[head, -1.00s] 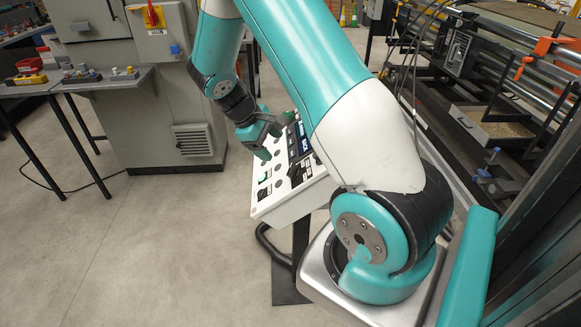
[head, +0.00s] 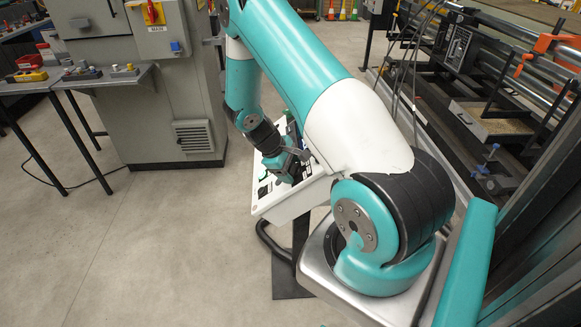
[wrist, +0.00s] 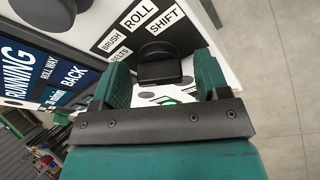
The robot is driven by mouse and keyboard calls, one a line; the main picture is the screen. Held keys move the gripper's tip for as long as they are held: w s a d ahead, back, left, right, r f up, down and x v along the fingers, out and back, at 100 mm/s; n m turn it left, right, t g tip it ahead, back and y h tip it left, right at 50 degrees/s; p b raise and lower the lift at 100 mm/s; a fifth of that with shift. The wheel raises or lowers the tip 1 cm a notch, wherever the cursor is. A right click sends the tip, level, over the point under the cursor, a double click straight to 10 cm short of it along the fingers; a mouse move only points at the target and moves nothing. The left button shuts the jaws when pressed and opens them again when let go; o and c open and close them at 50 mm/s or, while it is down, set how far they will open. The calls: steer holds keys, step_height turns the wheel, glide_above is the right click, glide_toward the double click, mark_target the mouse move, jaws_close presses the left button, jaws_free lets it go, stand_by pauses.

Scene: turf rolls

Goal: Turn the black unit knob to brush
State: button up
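The black knob (wrist: 160,62) shows in the wrist view on a white control panel (wrist: 235,25). White labels beside it read BRUSH, ROLL, SHIFT and BELTS. My gripper (wrist: 162,72) is open, with one green finger on each side of the knob and a gap visible on both sides. I cannot tell how deep the fingers reach around it. The knob's pointing direction is not clear. In the head view my gripper (head: 284,168) is low over the control panel (head: 284,206) and hides the knob.
A display (wrist: 40,72) reading RUNNING, ROLL WAY and BACK lies left of the knob in the wrist view. A grey cabinet (head: 165,100) and a side table (head: 105,78) stand left in the head view. Machine rails (head: 500,80) stand right.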

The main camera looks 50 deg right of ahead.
steer(key=c, duration=0.8)
steer(key=shift+f+m+b, duration=0.1)
steer(key=shift+m+b, duration=0.2)
steer(key=shift+b, duration=0.05)
steer(key=m+b, duration=0.1)
steer(key=m, duration=0.1)
steer(key=shift+a+m+h+b, duration=0.1)
steer(key=shift+m+h+b, duration=0.2)
steer(key=shift+h+b, duration=0.1)
steer(key=m+h+b, duration=0.1)
steer(key=m+b, duration=0.1)
steer(key=m, duration=0.1)
steer(key=shift+m, duration=0.4)
steer(key=shift+b, duration=0.3)
steer(key=o, duration=0.9)
steer(key=shift+o, duration=0.2)
